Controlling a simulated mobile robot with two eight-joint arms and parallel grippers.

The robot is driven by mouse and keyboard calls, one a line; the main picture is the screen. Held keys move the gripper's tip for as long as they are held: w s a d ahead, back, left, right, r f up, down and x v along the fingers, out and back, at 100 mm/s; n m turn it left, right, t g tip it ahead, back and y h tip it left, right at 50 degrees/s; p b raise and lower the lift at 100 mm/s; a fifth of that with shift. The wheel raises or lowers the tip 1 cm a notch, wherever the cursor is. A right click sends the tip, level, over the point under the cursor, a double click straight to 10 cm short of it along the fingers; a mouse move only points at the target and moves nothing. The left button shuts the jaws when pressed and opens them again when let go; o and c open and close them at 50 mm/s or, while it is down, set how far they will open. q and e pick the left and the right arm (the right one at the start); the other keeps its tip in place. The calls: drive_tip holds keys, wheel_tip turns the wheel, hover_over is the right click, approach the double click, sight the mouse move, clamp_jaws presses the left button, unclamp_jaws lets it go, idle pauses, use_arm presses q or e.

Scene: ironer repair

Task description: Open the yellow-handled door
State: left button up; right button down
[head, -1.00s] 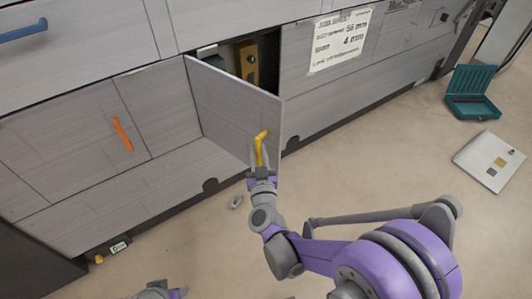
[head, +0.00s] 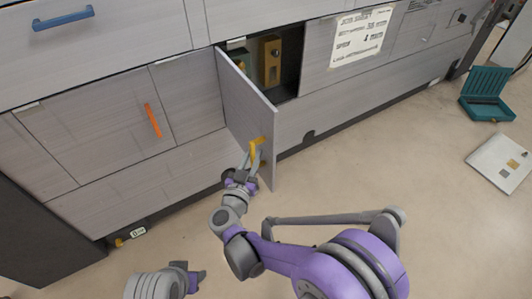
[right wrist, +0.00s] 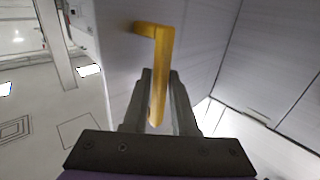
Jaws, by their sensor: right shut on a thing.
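The yellow-handled door (head: 240,100) is a grey panel, swung well out from the machine's front, with the opening behind it showing. Its yellow handle (head: 256,147) is on the door's outer part. It also shows in the right wrist view (right wrist: 158,75), running down between the fingers. My right gripper (head: 253,160) is shut on the yellow handle; its fingers (right wrist: 159,100) stand on both sides of the bar. My left gripper (head: 198,278) is at the bottom edge of the head view, away from the door; whether its jaws are open is not clear.
Inside the opening is a yellow-brown block (head: 270,62). An orange handle (head: 153,120) is on the closed panel to the left, a blue handle (head: 63,18) above it. A teal open case (head: 487,108) and a pale board (head: 500,162) lie on the floor at right.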

use_arm(q)
drive_tip(key=shift+r, duration=0.15)
use_arm(e)
drive_tip(key=shift+s+a+r+m+g+h, duration=0.1)
drive_tip(key=shift+s+a+m+g+h, duration=0.15)
drive_tip(key=shift+a, duration=0.35)
drive_tip(key=shift+s+a+f+m+h, duration=0.15)
drive_tip(key=shift+a+h, duration=0.2)
drive_tip(key=shift+a, duration=0.2)
drive_tip(key=shift+s+a+r+m+g+h, duration=0.2)
drive_tip(key=shift+a+h, duration=0.1)
drive_tip(key=shift+a, duration=0.3)
drive_tip(key=shift+w, duration=0.1)
drive_tip(key=c, duration=0.9)
unclamp_jaws()
